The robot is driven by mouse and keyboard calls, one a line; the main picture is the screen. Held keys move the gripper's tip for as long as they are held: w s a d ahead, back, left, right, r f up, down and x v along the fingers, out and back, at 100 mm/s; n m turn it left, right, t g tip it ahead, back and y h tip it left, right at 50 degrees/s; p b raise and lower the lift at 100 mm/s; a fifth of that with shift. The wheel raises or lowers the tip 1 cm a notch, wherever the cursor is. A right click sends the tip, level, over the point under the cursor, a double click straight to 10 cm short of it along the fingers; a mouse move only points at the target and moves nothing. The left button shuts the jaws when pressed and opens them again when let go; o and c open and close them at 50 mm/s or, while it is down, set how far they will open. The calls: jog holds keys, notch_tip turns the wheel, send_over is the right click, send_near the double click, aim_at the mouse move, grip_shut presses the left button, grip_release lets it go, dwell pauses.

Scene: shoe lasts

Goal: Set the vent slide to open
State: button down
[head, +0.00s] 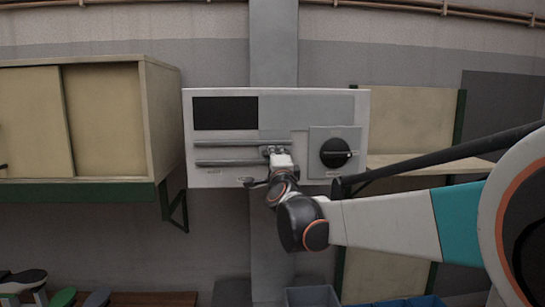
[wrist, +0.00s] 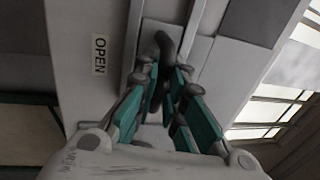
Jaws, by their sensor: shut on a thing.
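The vent slide sits on a white wall panel (head: 228,180), where two grey horizontal rails (head: 225,143) run across the lower left part. My gripper (head: 272,151) is at the right end of these rails, with the arm reaching in from the right. In the wrist view, my gripper (wrist: 164,78) is shut on the slide's dark handle (wrist: 163,44), its fingers on both sides of it. An OPEN label (wrist: 99,55) is beside the rail in the wrist view. The slide's plate is partly hidden behind the fingers.
A black rotary knob (head: 335,152) is on the panel, right of my gripper. A dark window (head: 225,113) is above the rails. A cabinet (head: 105,120) with a green lower edge stands close at the left. Shoe lasts (head: 25,280) lie at the lower left.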

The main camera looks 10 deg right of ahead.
jog(key=shift+d+f, duration=0.1)
jog(key=shift+f, duration=0.1)
jog(key=c, duration=1.7)
grip_release()
jog(key=shift+s+d, duration=0.1)
jog(key=shift+o, duration=0.2)
jog(key=shift+d+r, duration=0.1)
jog(key=shift+d, duration=0.1)
jog(key=shift+a, duration=0.1)
jog(key=shift+a, duration=0.1)
jog(key=s+f, duration=0.2)
jog(key=s, duration=0.9)
jog(key=shift+s+f, duration=0.15)
jog(key=shift+s, duration=0.1)
jog(key=shift+s+f, duration=0.1)
